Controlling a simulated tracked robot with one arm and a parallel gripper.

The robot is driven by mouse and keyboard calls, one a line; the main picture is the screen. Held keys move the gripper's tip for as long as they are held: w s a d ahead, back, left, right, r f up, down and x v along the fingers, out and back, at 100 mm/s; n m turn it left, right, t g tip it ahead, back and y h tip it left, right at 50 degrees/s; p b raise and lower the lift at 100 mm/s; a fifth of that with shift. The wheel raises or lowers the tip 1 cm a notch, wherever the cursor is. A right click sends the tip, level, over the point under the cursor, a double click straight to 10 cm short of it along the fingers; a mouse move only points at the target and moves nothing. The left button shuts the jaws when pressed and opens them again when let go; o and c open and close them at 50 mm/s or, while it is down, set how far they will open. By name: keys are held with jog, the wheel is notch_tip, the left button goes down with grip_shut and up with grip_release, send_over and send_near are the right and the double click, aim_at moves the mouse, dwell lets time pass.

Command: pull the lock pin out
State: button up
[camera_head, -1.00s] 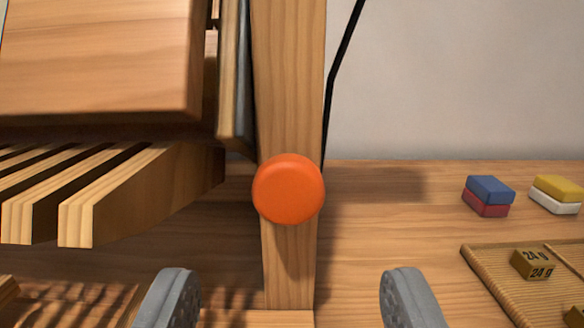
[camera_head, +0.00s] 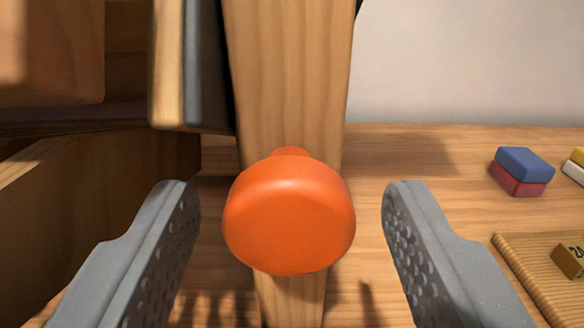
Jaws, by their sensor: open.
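The lock pin shows as a round orange knob (camera_head: 289,217) in the middle of the view. A narrower orange neck behind it runs to the upright wooden post (camera_head: 290,80). How far the pin goes into the post is hidden by the knob. My gripper (camera_head: 290,200) is open. One grey finger is to the left of the knob and one to the right, with a clear gap on both sides. Neither finger touches the knob.
Wooden key parts (camera_head: 60,190) and a dark-faced block (camera_head: 190,70) are close on the left. A blue and red block (camera_head: 521,171) and a ribbed tray (camera_head: 510,250) with a brass weight (camera_head: 570,258) lie on the wooden table at right.

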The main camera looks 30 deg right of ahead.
jog(key=shift+w+d+f, duration=0.15)
jog(key=shift+w+d, duration=0.1)
jog(key=shift+w, duration=0.3)
jog(key=shift+w+d, duration=0.15)
jog(key=shift+w, duration=0.05)
